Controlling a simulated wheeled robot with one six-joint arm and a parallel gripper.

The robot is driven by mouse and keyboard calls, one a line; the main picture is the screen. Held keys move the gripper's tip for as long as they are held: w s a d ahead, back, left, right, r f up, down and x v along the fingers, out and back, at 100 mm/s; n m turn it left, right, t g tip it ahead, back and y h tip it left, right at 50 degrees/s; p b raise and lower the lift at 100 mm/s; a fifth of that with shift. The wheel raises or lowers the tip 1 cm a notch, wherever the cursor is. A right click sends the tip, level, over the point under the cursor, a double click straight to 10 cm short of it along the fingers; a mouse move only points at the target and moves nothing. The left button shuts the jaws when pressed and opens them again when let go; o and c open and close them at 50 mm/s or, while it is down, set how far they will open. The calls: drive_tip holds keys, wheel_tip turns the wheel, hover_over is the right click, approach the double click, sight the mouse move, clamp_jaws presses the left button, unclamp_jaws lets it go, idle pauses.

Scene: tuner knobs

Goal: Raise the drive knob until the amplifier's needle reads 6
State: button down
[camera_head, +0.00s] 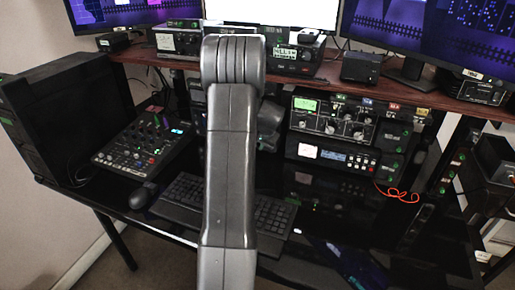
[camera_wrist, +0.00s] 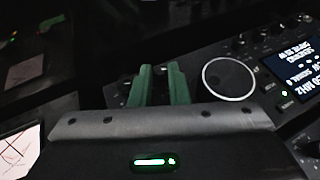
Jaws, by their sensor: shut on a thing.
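In the wrist view, the two green fingers of my gripper (camera_wrist: 160,86) are close together at a dark panel with knobs. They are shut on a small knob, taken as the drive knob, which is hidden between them. A large round knob (camera_wrist: 228,78) with a pale rim is just right of the fingers, apart from them. A lit blue display (camera_wrist: 300,68) with white text is at the right edge. In the head view, my arm covers the middle and hides my gripper and the knob. I cannot make out the amplifier's needle or its reading.
In the head view, a stack of radio units (camera_head: 345,122) stands right of my arm. A mixer (camera_head: 147,143), a keyboard (camera_head: 190,200) and a mouse (camera_head: 143,195) lie on the black desk. Monitors stand on the wooden shelf (camera_head: 440,101).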

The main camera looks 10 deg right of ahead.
drive_tip(key=b, duration=0.1)
drive_tip(key=f+y+b, duration=0.1)
drive_tip(key=b, duration=0.1)
drive_tip(key=shift+s+d+t, duration=0.2)
drive_tip(key=shift+t, duration=0.2)
drive_tip(key=shift+r+y+b, duration=0.1)
drive_tip(key=shift+y+b, duration=0.2)
drive_tip(key=shift+b, duration=0.35)
drive_tip(key=shift+r, duration=0.15)
drive_tip(key=c, duration=1.7)
unclamp_jaws()
drive_tip(key=shift+r, duration=0.1)
